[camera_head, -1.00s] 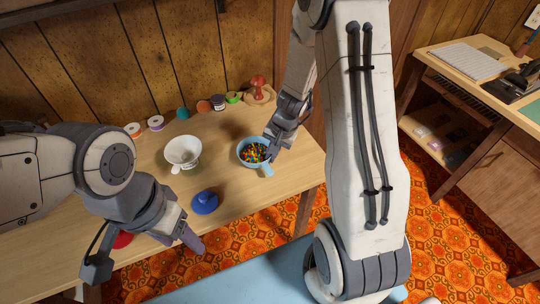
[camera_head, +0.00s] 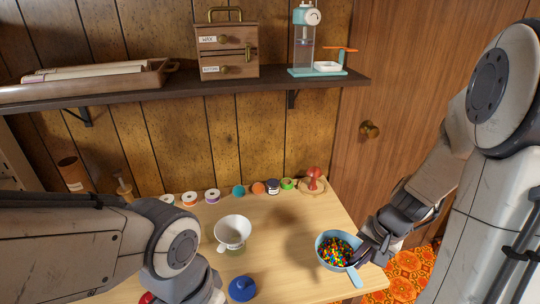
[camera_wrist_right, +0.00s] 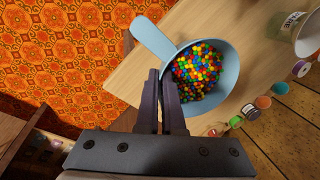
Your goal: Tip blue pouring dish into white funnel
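The blue pouring dish (camera_head: 322,254) holds many small coloured beads and is at the right end of the table, its handle toward the front. My right gripper (camera_head: 362,256) is at its right rim. In the right wrist view, the gripper's fingers (camera_wrist_right: 162,78) are close together on the rim of the dish (camera_wrist_right: 226,84). I cannot tell whether the dish touches the table. The white funnel (camera_head: 232,230) stands upright to the left of the dish, apart from it. My left arm comes in at lower left; its fingertips are outside the frame.
A blue knobbed object (camera_head: 242,288) lies in front of the funnel. Several spools (camera_head: 212,196) and a red mushroom-shaped thing (camera_head: 314,180) line the back of the table. A shelf (camera_head: 180,88) hangs above. A labelled translucent jar (camera_wrist_right: 296,32) shows in the wrist view.

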